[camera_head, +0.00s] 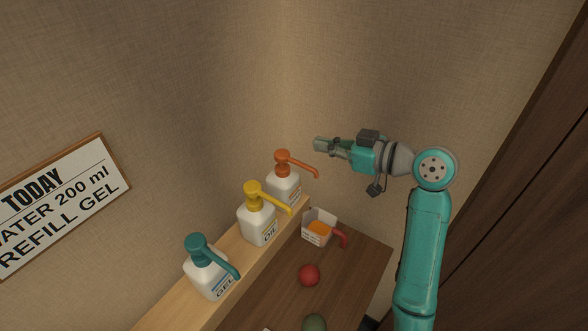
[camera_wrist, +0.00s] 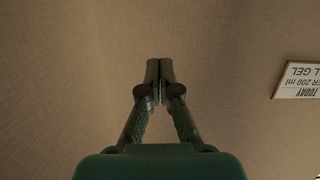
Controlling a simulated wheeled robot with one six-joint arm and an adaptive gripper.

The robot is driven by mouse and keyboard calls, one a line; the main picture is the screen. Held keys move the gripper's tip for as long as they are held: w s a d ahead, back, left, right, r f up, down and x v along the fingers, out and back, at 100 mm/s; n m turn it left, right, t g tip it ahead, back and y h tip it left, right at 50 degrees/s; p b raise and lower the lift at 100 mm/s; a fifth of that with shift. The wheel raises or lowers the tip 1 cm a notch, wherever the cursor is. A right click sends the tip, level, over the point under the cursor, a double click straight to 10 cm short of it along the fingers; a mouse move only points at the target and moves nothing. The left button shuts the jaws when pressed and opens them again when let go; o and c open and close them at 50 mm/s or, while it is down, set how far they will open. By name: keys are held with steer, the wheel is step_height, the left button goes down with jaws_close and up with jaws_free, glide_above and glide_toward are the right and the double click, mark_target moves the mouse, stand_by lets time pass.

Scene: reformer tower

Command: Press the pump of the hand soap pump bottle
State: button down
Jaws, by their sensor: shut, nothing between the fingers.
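Three white pump bottles stand upright in a row on a light wooden ledge in the head view. The nearest has a teal pump (camera_head: 197,246) and reads GEL. The middle one has a yellow pump (camera_head: 254,189) and reads OIL. The farthest has an orange pump (camera_head: 283,157); its label is too small to read, so I cannot tell if it is the hand soap. My gripper (camera_head: 318,144) is shut and empty, to the right of the orange pump and slightly higher in the picture. In the wrist view my gripper (camera_wrist: 160,72) shows closed fingertips against bare wall, with no bottle in view.
The ledge (camera_head: 170,311) runs along the left wall. Below it, a brown wooden surface (camera_head: 355,267) holds a white cup (camera_head: 314,231) with orange contents and a red handle, a red ball (camera_head: 309,275) and a green ball (camera_head: 314,323). A framed sign (camera_head: 62,203) hangs left.

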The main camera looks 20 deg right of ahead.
glide_above(294, 161)
steer(key=a, duration=0.1)
steer(key=shift+w+f, duration=0.25)
steer(key=shift+f, duration=0.3)
steer(key=shift+w+f, duration=0.2)
steer(key=shift+f, duration=0.35)
step_height(294, 161, down, 3)
steer(key=shift+w+f, duration=0.1)
steer(key=shift+w, duration=0.05)
steer(key=shift+f, duration=0.45)
steer(key=shift+f, duration=1.5)
